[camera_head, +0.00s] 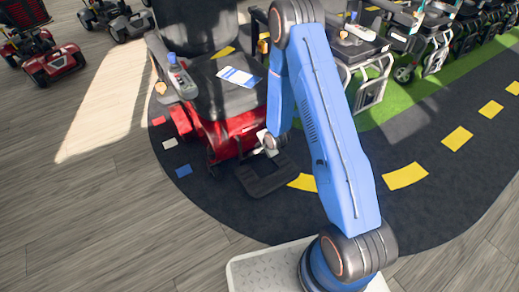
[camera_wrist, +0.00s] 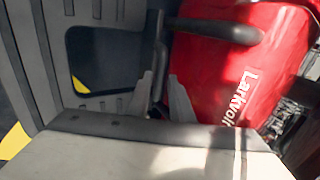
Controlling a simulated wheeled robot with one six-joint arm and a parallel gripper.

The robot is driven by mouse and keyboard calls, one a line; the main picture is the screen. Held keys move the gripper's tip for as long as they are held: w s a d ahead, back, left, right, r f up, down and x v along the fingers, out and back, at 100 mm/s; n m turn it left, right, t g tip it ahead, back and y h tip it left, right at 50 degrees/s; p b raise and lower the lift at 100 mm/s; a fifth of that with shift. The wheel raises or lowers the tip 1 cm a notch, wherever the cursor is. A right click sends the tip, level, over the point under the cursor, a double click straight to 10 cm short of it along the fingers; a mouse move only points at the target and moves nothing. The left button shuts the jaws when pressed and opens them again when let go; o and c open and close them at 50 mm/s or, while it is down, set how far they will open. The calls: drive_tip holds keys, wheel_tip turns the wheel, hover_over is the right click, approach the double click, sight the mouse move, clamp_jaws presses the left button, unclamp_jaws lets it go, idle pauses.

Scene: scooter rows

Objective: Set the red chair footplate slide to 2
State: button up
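The red chair (camera_head: 225,132) stands on the dark mat in the head view, with a black seat and red base. Its black footplate (camera_head: 265,178) is low at the chair's front; in the wrist view the slotted footplate (camera_wrist: 98,52) fills the left. My gripper (camera_head: 268,142) is down at the chair's front, just above the footplate. In the wrist view my gripper's two grey fingers (camera_wrist: 160,76) stand apart, with a thin dark post (camera_wrist: 159,82) between their tips. Whether either finger touches the post is unclear. The slide's scale and setting cannot be read in either view.
The chair's red shroud (camera_wrist: 225,65) with white lettering is close to the right of the fingers, and a dark bar (camera_wrist: 215,28) crosses it. Other chairs (camera_head: 365,60) stand behind right. Wooden floor at left is clear.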

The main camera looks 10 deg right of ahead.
drive_tip(key=v, duration=1.7)
drive_tip(key=shift+r, duration=0.2)
drive_tip(key=shift+s, duration=0.1)
drive_tip(key=s+d+r+n+h, duration=0.1)
drive_tip(key=s+d+r+n, duration=0.15)
drive_tip(key=r, duration=0.55)
drive_tip(key=s+d+r+n+h, duration=0.15)
drive_tip(key=s+r, duration=0.25)
drive_tip(key=r, duration=0.4)
drive_tip(key=s+d+r+n, duration=0.1)
drive_tip(key=s+r+n, duration=0.2)
drive_tip(key=r, duration=0.5)
drive_tip(key=s+r+n, duration=0.2)
drive_tip(key=s+r, duration=0.2)
drive_tip(key=s, duration=0.4)
drive_tip(key=s+r+n+g, duration=0.1)
drive_tip(key=s+r+n, duration=0.2)
drive_tip(key=s+r, duration=0.2)
drive_tip(key=s+r+n, duration=0.2)
drive_tip(key=s+r, duration=0.2)
drive_tip(key=s, duration=0.7)
drive_tip(key=shift+s+a+r+g, duration=0.2)
drive_tip(key=shift+a+r+g, duration=0.1)
drive_tip(key=shift+r, duration=0.05)
